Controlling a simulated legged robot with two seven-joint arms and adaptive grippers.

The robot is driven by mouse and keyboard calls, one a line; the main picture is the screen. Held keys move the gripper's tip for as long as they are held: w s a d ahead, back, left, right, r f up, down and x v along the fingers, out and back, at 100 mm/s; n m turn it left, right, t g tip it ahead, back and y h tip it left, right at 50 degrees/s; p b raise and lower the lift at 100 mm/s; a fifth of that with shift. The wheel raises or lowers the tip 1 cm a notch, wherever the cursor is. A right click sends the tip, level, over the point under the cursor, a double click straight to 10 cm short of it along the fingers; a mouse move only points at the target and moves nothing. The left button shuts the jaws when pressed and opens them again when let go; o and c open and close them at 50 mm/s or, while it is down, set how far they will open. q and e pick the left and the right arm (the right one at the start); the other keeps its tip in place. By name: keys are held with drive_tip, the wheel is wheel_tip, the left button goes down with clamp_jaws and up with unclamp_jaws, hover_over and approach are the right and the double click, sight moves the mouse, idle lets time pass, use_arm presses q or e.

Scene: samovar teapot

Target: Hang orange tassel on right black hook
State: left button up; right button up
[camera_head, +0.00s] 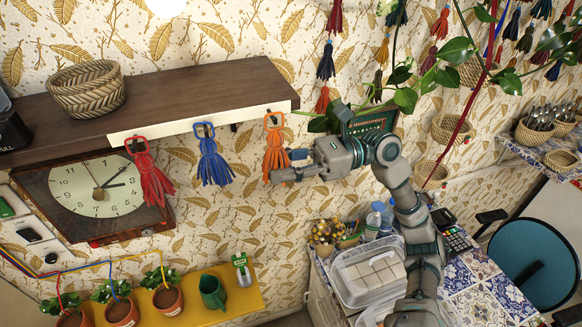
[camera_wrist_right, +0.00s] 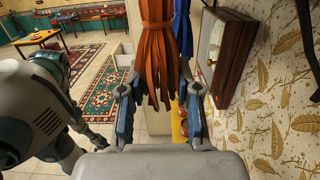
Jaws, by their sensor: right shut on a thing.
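The orange tassel (camera_head: 275,150) hangs upright at the right end of the white strip (camera_head: 180,126) on the shelf front. Its square top loop is at the right black hook (camera_head: 273,118); I cannot tell if the loop is around the hook. My right gripper (camera_head: 284,166) comes from the right and is shut on the tassel's strands. In the right wrist view the orange strands (camera_wrist_right: 157,45) run down between the fingers (camera_wrist_right: 160,86). A blue tassel (camera_head: 210,160) hangs at the middle hook and a red tassel (camera_head: 149,176) at the left one. My left gripper is not in view.
The wooden shelf (camera_head: 210,89) carries a woven basket (camera_head: 87,88). A clock (camera_head: 97,188) is on the wall below left. Wall below the tassels is free.

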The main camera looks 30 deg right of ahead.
drive_tip(key=shift+w+a, duration=0.15)
drive_tip(key=shift+w, duration=0.7)
drive_tip(key=shift+w+d+f+p, duration=0.25)
drive_tip(key=shift+w+d+p, duration=0.1)
drive_tip(key=shift+d+p, duration=0.1)
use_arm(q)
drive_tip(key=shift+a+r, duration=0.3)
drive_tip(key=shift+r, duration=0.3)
use_arm(e)
drive_tip(key=shift+w+f, duration=0.25)
drive_tip(key=o, duration=1.1)
drive_tip(key=shift+d, duration=0.15)
drive_tip(key=shift+c, duration=0.2)
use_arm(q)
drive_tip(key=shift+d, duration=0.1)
use_arm(e)
drive_tip(key=shift+d+f, duration=0.1)
drive_tip(key=shift+d, duration=0.2)
